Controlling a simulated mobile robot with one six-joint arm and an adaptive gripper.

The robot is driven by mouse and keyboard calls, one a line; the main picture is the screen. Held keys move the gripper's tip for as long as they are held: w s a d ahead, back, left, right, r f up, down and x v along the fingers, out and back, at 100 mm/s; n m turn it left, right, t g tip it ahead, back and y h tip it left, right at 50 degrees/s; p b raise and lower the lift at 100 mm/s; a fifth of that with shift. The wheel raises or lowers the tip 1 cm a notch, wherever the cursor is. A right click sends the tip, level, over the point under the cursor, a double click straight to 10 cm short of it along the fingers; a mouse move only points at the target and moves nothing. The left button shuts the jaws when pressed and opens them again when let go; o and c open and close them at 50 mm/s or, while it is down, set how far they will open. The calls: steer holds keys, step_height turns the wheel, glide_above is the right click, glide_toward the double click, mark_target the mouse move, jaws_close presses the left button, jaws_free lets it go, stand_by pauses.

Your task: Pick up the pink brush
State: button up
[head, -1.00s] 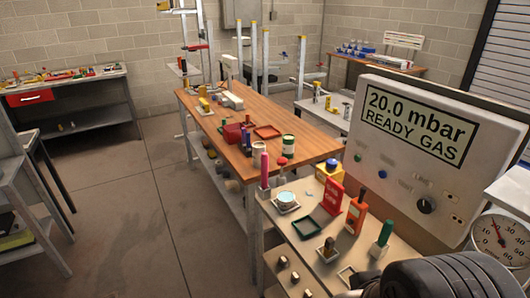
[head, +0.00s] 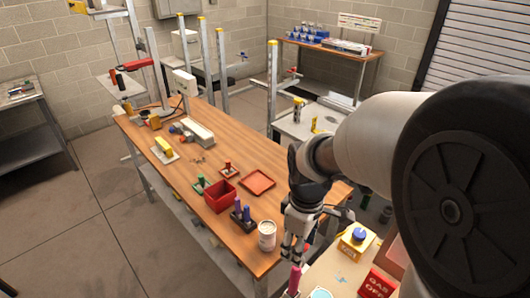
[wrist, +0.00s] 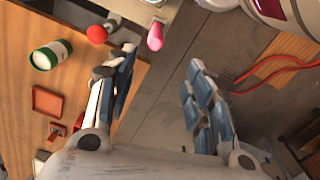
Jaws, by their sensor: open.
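The pink brush (head: 294,278) shows as an upright pink handle at the bottom edge of the head view, near the left end of the front bench; its lower part is cut off. In the wrist view its rounded pink end (wrist: 155,36) lies near the top, in the gap between the fingers and beyond their tips. My gripper (head: 293,254) points down just above the handle in the head view. In the wrist view its two blue-padded fingers (wrist: 162,62) are wide apart, with nothing between their pads. I cannot tell whether either finger touches the brush.
A red knob (wrist: 97,34) is close to the left finger in the wrist view. A white can (head: 267,235) stands at the wooden table's near edge. A yellow box with a blue knob (head: 355,240) and a red sign (head: 377,284) are on the front bench.

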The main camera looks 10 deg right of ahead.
mark_target(296, 270)
step_height(296, 270, down, 12)
steer(key=b, duration=0.3)
steer(key=shift+d+r, duration=0.1)
steer(key=shift+r, duration=0.05)
steer(key=shift+w+d+f+b, duration=0.2)
steer(key=shift+f+b, duration=0.3)
steer(key=shift+f, duration=1)
steer(key=shift+w+d+f+b, duration=0.15)
steer(key=shift+f+b, duration=0.35)
steer(key=shift+f, duration=0.95)
steer(key=shift+a, duration=0.1)
steer(key=shift+c, duration=0.2)
jaws_close()
steer(key=shift+r, duration=0.15)
